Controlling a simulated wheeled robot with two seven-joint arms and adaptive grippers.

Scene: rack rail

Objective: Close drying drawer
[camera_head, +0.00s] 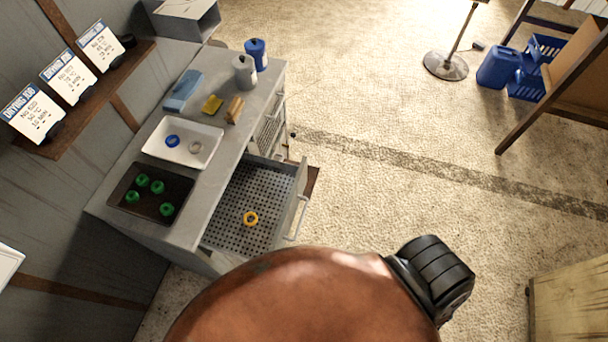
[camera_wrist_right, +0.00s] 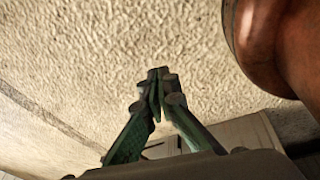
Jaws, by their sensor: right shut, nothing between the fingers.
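The drying drawer (camera_head: 240,190) is pulled out from the front of the grey workbench (camera_head: 213,197) in the head view. My left gripper is not in view.
On the bench are a white tray (camera_head: 208,151) with a blue and a grey ring, a dark tray (camera_head: 122,183) with several green pieces, and bottles. Another perforated drawer (camera_head: 268,125) sits farther along. Open floor (camera_head: 370,190) lies right of the drawer.

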